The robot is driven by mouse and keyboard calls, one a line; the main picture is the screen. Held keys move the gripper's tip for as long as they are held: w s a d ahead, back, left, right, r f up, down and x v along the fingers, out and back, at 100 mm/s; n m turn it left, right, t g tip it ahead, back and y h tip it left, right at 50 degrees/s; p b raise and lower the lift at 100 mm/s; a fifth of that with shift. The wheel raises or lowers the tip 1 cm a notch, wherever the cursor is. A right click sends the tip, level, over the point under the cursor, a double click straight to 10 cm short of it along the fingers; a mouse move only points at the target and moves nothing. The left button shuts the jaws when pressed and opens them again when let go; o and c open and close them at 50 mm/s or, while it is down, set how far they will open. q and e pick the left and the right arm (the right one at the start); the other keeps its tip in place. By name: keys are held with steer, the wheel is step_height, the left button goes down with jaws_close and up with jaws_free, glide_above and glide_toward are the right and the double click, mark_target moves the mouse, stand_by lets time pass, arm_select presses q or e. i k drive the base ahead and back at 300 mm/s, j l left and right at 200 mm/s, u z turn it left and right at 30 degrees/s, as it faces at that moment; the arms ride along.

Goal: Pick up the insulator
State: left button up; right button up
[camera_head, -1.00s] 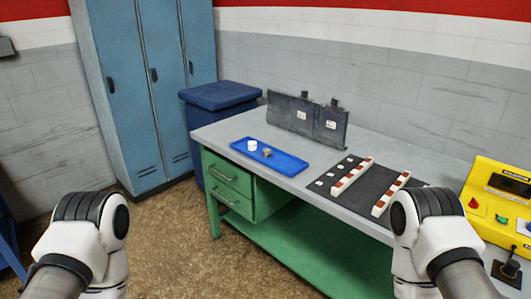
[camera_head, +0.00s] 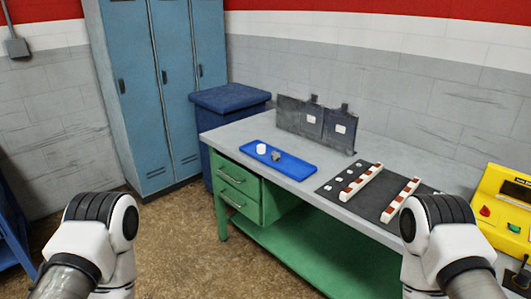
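A small white cylindrical piece (camera_head: 261,149), which may be the insulator, stands on a blue tray (camera_head: 298,170) on the workbench. A small grey-brown piece (camera_head: 277,156) lies beside it on the tray. Several tiny white pieces (camera_head: 340,178) lie in a row on a dark mat (camera_head: 338,194); I cannot tell what they are. Two white bars with reddish-brown blocks (camera_head: 362,182) also lie on the mat. Only links of my two arms show, at the lower left and lower right. Both grippers are out of the picture.
A yellow control box (camera_head: 500,205) stands at the right. A dark blue bin (camera_head: 228,102) and blue lockers (camera_head: 160,90) stand at the left. The floor before the bench is clear.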

mark_target(261, 148)
steer(key=i+j+z, duration=0.15)
steer(key=z, duration=0.2)
steer(key=i+j+z, duration=0.15)
steer(key=z, duration=0.25)
steer(key=i+j+z, duration=0.1)
steer(key=z, duration=0.25)
steer(key=j, duration=0.1)
